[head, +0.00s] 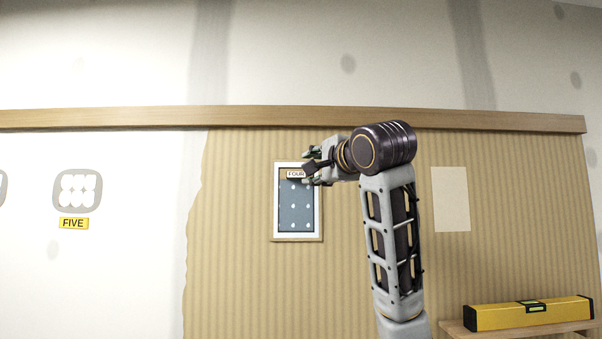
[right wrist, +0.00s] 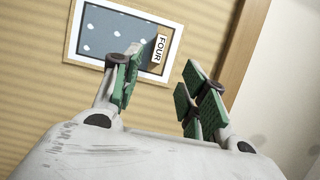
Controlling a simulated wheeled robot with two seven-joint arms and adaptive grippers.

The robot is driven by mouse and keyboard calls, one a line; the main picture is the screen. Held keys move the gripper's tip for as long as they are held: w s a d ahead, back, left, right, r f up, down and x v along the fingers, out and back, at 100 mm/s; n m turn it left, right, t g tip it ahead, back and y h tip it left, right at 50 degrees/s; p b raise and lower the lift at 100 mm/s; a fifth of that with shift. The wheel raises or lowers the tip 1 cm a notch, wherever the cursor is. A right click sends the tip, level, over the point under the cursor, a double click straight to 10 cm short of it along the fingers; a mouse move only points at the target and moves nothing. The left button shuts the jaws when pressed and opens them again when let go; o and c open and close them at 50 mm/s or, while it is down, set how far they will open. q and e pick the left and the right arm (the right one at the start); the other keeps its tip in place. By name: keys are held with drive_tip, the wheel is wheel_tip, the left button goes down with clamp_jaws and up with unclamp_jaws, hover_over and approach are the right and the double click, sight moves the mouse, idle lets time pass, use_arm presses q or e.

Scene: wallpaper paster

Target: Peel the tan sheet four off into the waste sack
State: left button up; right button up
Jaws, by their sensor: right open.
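A white-edged, wood-framed panel (head: 297,237) hangs on the ribbed tan wall covering. Inside it is a blue-grey surface (head: 296,212) with pale dots. A tan strip with the label FOUR (head: 296,174) lies along its top; the label also shows in the right wrist view (right wrist: 160,48). I cannot tell whether this strip is part of sheet four. My right gripper (head: 308,166) is at the panel's upper right, near the label. In the right wrist view its green-padded fingers (right wrist: 163,78) are apart, with nothing between them. My left gripper and the waste sack are not in view.
A wooden rail (head: 250,117) runs across the wall above the panel. A FIVE label (head: 74,223) is under a rounded emblem at left. A pale blank sheet (head: 451,199) is at right. A yellow spirit level (head: 529,313) lies on a shelf at lower right.

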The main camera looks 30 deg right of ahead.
sight(295, 174)
drive_tip(key=w+p, duration=0.1)
drive_tip(key=w, duration=0.3)
drive_tip(key=w+d+p, duration=0.1)
drive_tip(key=w, duration=0.3)
drive_tip(key=w+d+p, duration=0.1)
drive_tip(key=w+p, duration=0.1)
drive_tip(key=w, duration=0.2)
drive_tip(key=shift+w+d, duration=0.25)
drive_tip(key=shift+w, duration=0.1)
drive_tip(key=shift+c, duration=0.3)
clamp_jaws()
